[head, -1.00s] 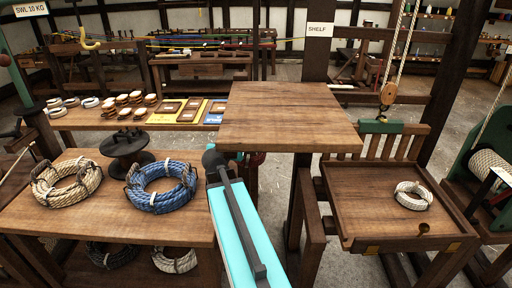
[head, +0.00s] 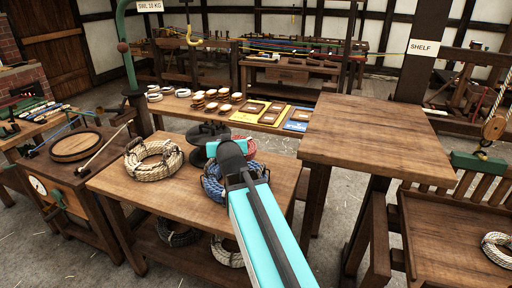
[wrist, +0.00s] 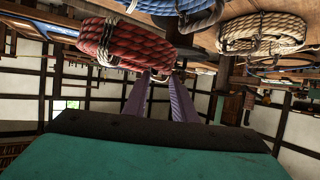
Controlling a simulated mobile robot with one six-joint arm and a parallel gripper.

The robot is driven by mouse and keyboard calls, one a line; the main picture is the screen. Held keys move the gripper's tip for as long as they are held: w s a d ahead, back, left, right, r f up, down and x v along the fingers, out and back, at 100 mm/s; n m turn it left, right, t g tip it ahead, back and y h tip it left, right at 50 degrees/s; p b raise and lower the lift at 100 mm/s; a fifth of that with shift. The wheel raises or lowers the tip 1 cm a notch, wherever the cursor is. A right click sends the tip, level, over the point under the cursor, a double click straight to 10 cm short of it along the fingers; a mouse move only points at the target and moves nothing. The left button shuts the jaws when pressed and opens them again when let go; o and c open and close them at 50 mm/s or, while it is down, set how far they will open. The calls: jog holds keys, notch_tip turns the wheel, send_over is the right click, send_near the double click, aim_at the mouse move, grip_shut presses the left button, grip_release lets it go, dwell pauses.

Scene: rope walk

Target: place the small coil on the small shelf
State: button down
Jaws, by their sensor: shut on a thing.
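A red coil of rope (head: 248,148) shows just beyond the end of my arm in the head view, mostly hidden by it. In the wrist view the red coil (wrist: 125,42) is large and close at my fingertips. The shelf (head: 375,125) is a bare, flat wooden top to the right of my arm, near a post with a SHELF sign (head: 423,47).
A bench (head: 130,190) holds a cream coil (head: 153,161) and a blue coil (head: 212,186), partly behind my arm. A wooden tray (head: 440,240) at right holds a small white coil (head: 498,249). A green post with a hook (head: 193,37) rises behind the bench.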

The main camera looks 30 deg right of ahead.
jog(key=a+r+n+y, duration=0.3)
jog(key=a+r, duration=0.1)
jog(key=a, duration=0.8)
jog(key=shift+w+a+r+t+y, duration=0.15)
jog(key=shift+w+a+t+y, duration=0.15)
jog(key=shift+w+a+y, duration=0.15)
jog(key=shift+s, duration=0.1)
